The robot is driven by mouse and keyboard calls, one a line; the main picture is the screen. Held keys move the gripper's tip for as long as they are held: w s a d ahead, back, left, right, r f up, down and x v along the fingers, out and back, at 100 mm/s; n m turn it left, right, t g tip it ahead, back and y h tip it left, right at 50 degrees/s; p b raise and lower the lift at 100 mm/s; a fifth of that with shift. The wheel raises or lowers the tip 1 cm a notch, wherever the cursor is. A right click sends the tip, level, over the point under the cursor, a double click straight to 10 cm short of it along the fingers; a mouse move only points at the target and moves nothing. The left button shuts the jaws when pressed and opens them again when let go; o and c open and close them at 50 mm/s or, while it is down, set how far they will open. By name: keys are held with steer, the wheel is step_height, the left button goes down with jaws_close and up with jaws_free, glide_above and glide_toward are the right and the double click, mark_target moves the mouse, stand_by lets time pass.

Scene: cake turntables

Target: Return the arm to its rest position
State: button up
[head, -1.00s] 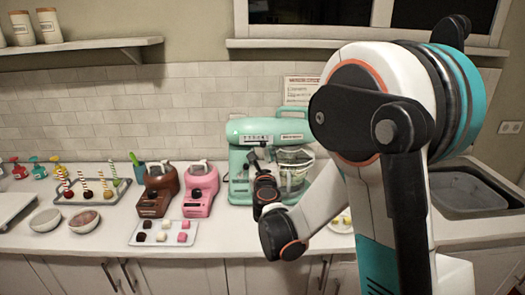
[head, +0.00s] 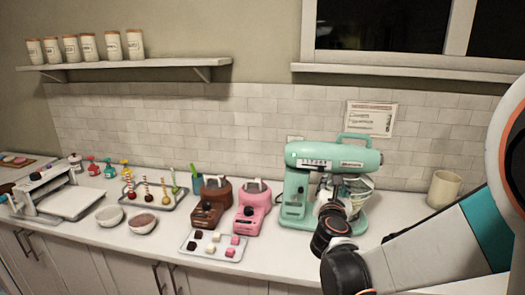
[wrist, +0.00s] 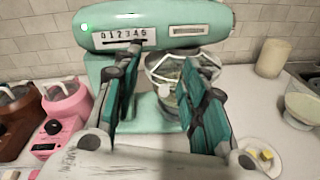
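My gripper (wrist: 160,88) shows in the wrist view with its two fingers spread apart and nothing between them. It faces the mint-green stand mixer (wrist: 160,28), which has a row of numbers on its head and a glass bowl under it. In the head view my arm enters from the right edge and bends toward the mixer (head: 335,160). The gripper end there lies in front of the mixer and bowl, and its fingers are hard to make out. I cannot tell the gap between the gripper and the mixer.
A pink machine (head: 252,208) and a brown machine (head: 210,205) stand left of the mixer. A tray of small cubes (head: 214,258) lies before them. Bowls (head: 142,223) and a rack of cake pops (head: 155,190) are further left. A small plate (wrist: 250,158) lies right of the gripper.

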steer(key=s+d+m+g, duration=0.3)
steer(key=s+m+g, duration=0.2)
steer(key=s+m, duration=1)
steer(key=s+a+f+m+g+y+b, duration=0.1)
steer(key=s+a+f+m+g+y, duration=0.1)
steer(key=s+m, duration=0.5)
steer(key=s+a+f+m+g+y, duration=0.2)
steer(key=s+a+m, duration=0.4)
steer(key=s, duration=0.3)
step_height(320, 180, down, 3)
steer(key=shift+s+a+r+m+y+b, duration=0.15)
steer(key=shift+m+y+b, duration=0.3)
steer(key=shift+y, duration=0.45)
